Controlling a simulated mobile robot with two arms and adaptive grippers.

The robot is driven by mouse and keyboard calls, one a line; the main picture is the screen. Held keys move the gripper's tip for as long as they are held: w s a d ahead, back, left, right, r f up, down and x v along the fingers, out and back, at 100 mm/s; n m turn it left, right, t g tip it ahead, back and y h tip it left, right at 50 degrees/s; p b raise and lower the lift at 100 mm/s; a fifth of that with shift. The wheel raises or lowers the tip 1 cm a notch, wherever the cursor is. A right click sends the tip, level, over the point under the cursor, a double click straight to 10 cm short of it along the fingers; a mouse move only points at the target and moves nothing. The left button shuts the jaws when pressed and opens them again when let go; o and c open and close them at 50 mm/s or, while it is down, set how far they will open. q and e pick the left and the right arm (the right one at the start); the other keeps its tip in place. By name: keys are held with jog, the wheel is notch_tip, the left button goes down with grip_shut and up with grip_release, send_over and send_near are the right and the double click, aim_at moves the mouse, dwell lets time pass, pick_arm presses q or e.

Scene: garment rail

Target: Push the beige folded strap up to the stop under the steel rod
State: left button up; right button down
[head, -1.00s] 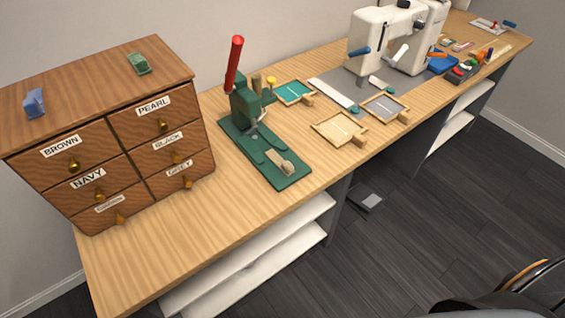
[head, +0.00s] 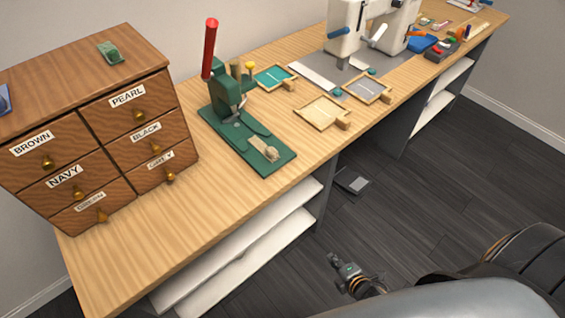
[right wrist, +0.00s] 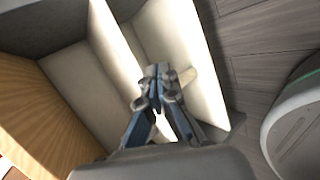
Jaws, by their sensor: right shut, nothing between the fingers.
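The beige folded strap (head: 267,150) lies on the front part of the green press's base (head: 272,165), toward the table's front edge. The green press (head: 228,92) with its red-handled lever stands behind it. The steel rod (head: 238,119) is small at the press head, and the stop under it cannot be made out. The strap lies apart from the rod, in front of it. My right gripper (head: 334,259) is low over the floor, in front of the table and well away from the strap. In the right wrist view, its fingers (right wrist: 158,84) are shut and empty before the white shelves.
A drawer cabinet (head: 95,140) stands left of the press. Wooden frames (head: 322,112) and a sewing machine (head: 345,30) stand to the right. White shelves (head: 255,260) lie under the tabletop. Bare tabletop (head: 200,200) lies in front of the press.

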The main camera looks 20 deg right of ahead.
jog(key=w+r+n+t+y, duration=0.1)
jog(key=w+r+n+t, duration=0.1)
jog(key=w+r+n, duration=0.3)
jog(key=w+r+n+t, duration=0.1)
jog(key=r+n, duration=0.2)
jog(key=r, duration=0.4)
jog(key=n+t+y+b, duration=0.1)
jog(key=n+t+y, duration=0.3)
jog(key=n, duration=0.9)
send_near(276, 155)
jog(key=p+x, duration=0.2)
jog(key=x, duration=0.4)
jog(key=shift+w+a, duration=0.1)
jog(key=shift+w, duration=0.25)
jog(key=shift+w+a, duration=0.1)
jog(key=shift+w, duration=0.05)
jog(key=shift+b+x, duration=0.4)
jog(key=shift+x, duration=1.3)
jog(key=shift+f, duration=0.1)
